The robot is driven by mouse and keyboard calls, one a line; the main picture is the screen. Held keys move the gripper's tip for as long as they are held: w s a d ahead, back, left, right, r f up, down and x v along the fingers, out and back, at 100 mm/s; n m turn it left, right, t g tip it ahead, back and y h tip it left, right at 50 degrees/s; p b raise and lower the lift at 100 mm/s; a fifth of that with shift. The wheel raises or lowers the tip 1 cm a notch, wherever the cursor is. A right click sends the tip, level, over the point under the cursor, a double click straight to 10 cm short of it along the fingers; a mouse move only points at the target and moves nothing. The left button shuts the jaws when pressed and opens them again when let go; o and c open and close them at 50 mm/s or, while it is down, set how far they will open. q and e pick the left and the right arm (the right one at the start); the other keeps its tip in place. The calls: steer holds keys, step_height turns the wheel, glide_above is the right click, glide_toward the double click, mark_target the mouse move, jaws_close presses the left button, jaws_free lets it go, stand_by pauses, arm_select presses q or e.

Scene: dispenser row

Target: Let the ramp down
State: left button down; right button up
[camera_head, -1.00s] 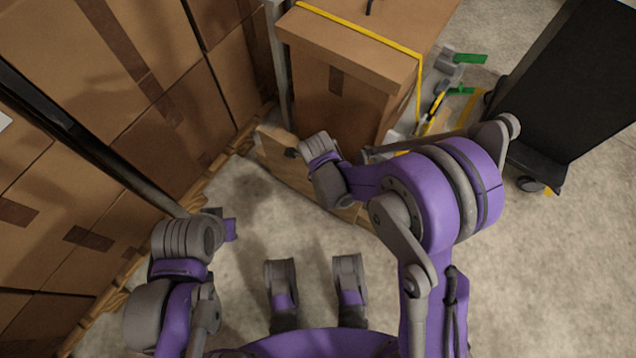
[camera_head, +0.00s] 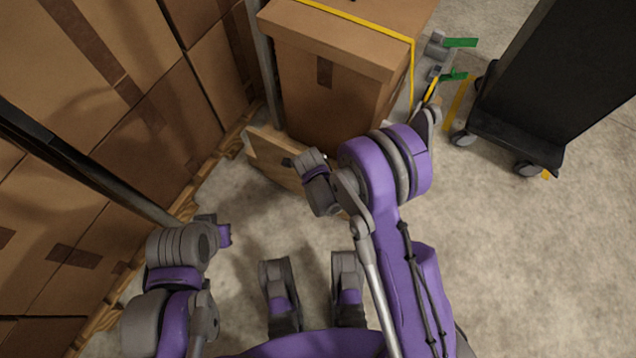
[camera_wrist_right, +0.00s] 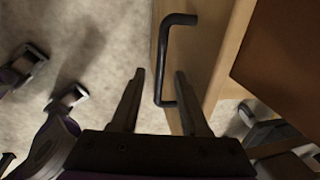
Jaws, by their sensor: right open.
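The ramp appears to be the pale wooden board (camera_head: 268,158) standing on edge at the front of the tall cardboard box (camera_head: 330,95). In the right wrist view the board (camera_wrist_right: 205,55) carries a black bar handle (camera_wrist_right: 164,55). My right gripper (camera_wrist_right: 160,78) is open. The lower end of the handle shows between its fingers; whether they touch it, I cannot tell. In the head view my right gripper (camera_head: 291,163) is at the board, and my arm hides the board's right part. My left gripper (camera_head: 223,235) hangs over the floor at left, its jaws unclear.
Stacked cartons on pallets (camera_head: 150,130) form a wall at left, with a dark rail (camera_head: 80,160) across them. A black wheeled cart (camera_head: 545,90) stands at right. The floor (camera_head: 540,270) at lower right is clear.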

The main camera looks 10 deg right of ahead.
steer(key=shift+f, duration=0.1)
jaws_close()
stand_by(1.4)
